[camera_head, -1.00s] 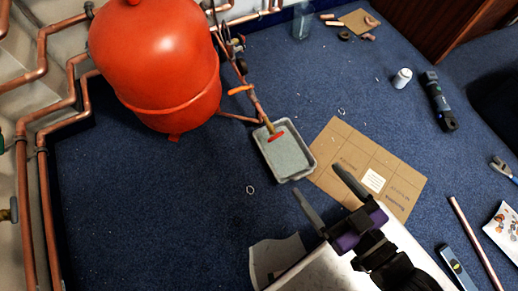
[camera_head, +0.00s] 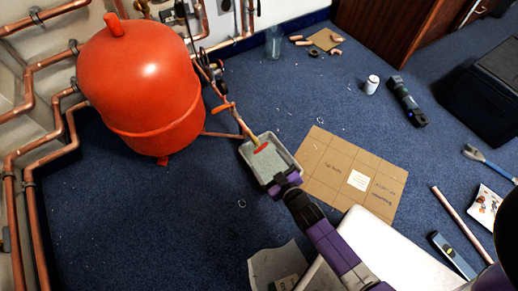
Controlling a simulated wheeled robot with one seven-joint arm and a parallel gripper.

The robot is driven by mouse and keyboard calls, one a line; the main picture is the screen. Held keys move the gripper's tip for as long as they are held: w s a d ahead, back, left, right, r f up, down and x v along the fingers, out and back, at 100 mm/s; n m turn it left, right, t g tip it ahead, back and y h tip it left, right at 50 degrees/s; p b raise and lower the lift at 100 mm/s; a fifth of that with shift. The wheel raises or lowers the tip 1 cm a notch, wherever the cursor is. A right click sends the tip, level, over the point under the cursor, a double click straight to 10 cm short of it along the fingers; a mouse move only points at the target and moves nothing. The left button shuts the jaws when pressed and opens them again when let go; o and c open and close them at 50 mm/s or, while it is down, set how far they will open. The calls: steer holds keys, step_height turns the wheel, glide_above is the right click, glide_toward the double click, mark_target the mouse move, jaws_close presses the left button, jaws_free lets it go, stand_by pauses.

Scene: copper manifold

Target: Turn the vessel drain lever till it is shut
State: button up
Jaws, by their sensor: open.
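The red vessel (camera_head: 150,85) stands on the blue carpet at upper left. A copper drain pipe slopes down from its right side and ends in a brass fitting with a red lever (camera_head: 261,147), above the grey tray (camera_head: 297,167). A second, orange-red handle (camera_head: 222,107) sits higher on the same pipework; I cannot tell for certain which one is the vessel drain lever. My gripper (camera_head: 283,180) is at the tray's near edge, just below and right of the red lever, apart from it. It is open; its fingers are mostly hidden from this angle.
A flattened cardboard sheet (camera_head: 345,175) lies right of the tray. Copper pipes (camera_head: 28,200) run along the left wall. A glass jar (camera_head: 274,42), a white bottle (camera_head: 372,85) and a black tool (camera_head: 408,101) stand or lie farther back. Carpet left of the tray is mostly clear.

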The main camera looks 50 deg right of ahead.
steer(key=g, duration=0.1)
glide_toward(261, 149)
steer(key=x, duration=0.3)
steer(key=shift+n, duration=0.4)
steer(key=b+x, duration=0.4)
steer(key=x, duration=0.3)
steer(key=shift+w+d+f, duration=0.1)
steer(key=shift+w+d, duration=0.05)
steer(key=shift+w, duration=0.05)
steer(key=shift+c, duration=0.3)
